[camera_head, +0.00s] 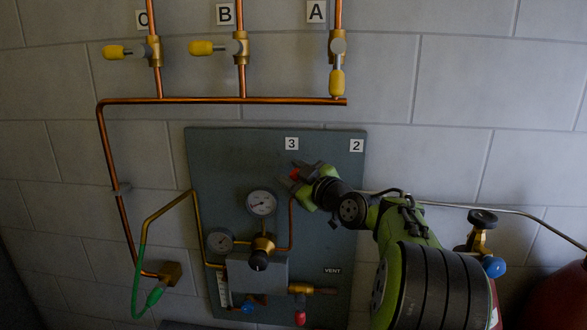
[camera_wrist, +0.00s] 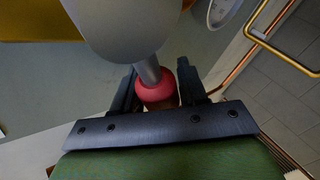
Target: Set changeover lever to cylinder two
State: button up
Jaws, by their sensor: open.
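The changeover lever's red knob (camera_wrist: 156,86) on a grey stem shows in the wrist view, below a large grey rounded part (camera_wrist: 125,30). My gripper (camera_wrist: 160,92) is open, with one dark finger on each side of the knob; I cannot tell whether either touches it. In the head view my gripper (camera_head: 289,178) is at the grey-blue panel, with a bit of the red knob (camera_head: 295,174) between its fingers. The label 3 (camera_head: 292,144) is just above my gripper and the label 2 (camera_head: 356,146) is to its upper right. My gripper and arm hide the lever's pivot.
Gauges (camera_head: 261,203) and a brass regulator (camera_head: 262,246) sit below my gripper. A red-ended valve (camera_head: 300,305) is near the VENT label (camera_head: 332,270). Yellow-handled valves (camera_head: 201,48) line the copper pipe (camera_head: 220,101) above. A red cylinder (camera_head: 558,300) stands right.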

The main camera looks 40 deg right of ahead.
jog(key=shift+f, duration=0.1)
grip_shut()
